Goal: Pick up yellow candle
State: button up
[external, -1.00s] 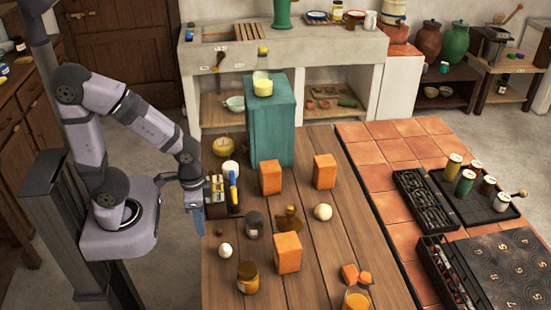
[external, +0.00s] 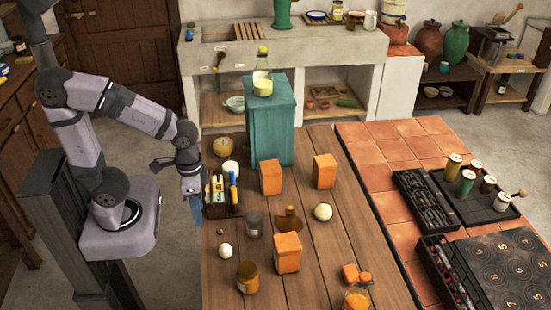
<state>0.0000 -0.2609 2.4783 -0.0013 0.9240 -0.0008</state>
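No candle can be told for certain. The yellow candidates in the external view are a round yellow object (external: 223,146) at the table's far left, an amber-yellow jar (external: 248,278) near the front left, and a pale yellow block or fill (external: 263,88) low in a clear, yellow-capped bottle on the teal box (external: 270,125). A white cylinder (external: 231,168) stands just in front of the round yellow object. My gripper (external: 197,210) points down at the table's left edge, left of the dark caddy (external: 222,210). Its blue fingers are seen edge-on; nothing shows held, and their opening is unclear.
The caddy holds upright items, one yellow-handled. Orange boxes (external: 270,178), a grey jar (external: 254,225), a brown bottle (external: 289,219) and pale balls (external: 323,212) are spread over the wooden table (external: 340,240). Tiles and dark trays lie to the right.

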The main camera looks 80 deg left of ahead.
jog(key=w+a+n+t+h, duration=0.2)
jog(key=a+n+t+h, duration=0.3)
jog(key=a+n, duration=0.8)
jog(key=w+a+n+t+h, duration=0.2)
jog(key=a+n+t, duration=0.55)
jog(key=n, duration=0.95)
jog(key=g, duration=0.1)
send_near(233, 190)
jog(key=shift+w+d+f+m+h, duration=0.1)
jog(key=shift+w+f+m+h, duration=0.2)
jog(key=shift+w+f, duration=0.7)
jog(key=shift+f, duration=0.3)
jog(key=shift+p+x, duration=0.35)
jog(key=shift+x, duration=0.7)
jog(key=shift+w+d+p, duration=0.3)
jog(key=shift+w+p, duration=0.1)
jog(key=p+x, duration=0.1)
jog(key=x, duration=0.2)
jog(key=shift+w+r, duration=0.15)
jog(key=shift+w, duration=0.05)
jog(key=shift+w+d+f+p, duration=0.2)
jog(key=shift+w+f+p, duration=0.1)
jog(key=shift+w, duration=0.1)
